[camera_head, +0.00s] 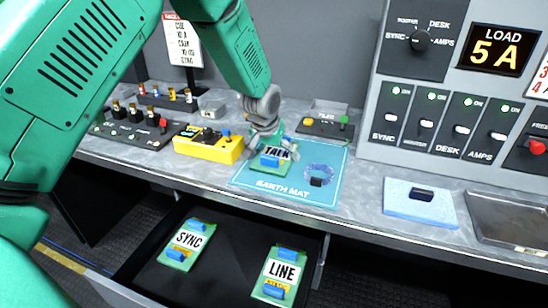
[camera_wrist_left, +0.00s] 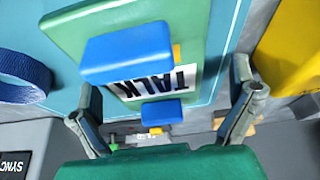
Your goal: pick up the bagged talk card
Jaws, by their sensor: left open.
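The talk card (camera_head: 270,163) is a green board with a white TALK label and blue blocks; it lies on the blue earth mat (camera_head: 243,180). I cannot make out a bag around it. My left gripper (camera_head: 270,143) is directly over its far part, pointing down and covering some of it. In the left wrist view the card (camera_wrist_left: 185,30) fills the space ahead of my open left gripper (camera_wrist_left: 165,90), its label upside down and a blue block at each end of it. The fingers stand apart on either side, and nothing is gripped. My right gripper is out of view.
A blue strap coil (camera_head: 318,172) lies on the mat right of the card. A yellow meter (camera_head: 208,146) stands close left. Below, an open drawer (camera_head: 225,270) holds a SYNC card (camera_head: 187,243) and a LINE card (camera_head: 280,272). A blue pad (camera_head: 420,207) lies right; a panel rises behind.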

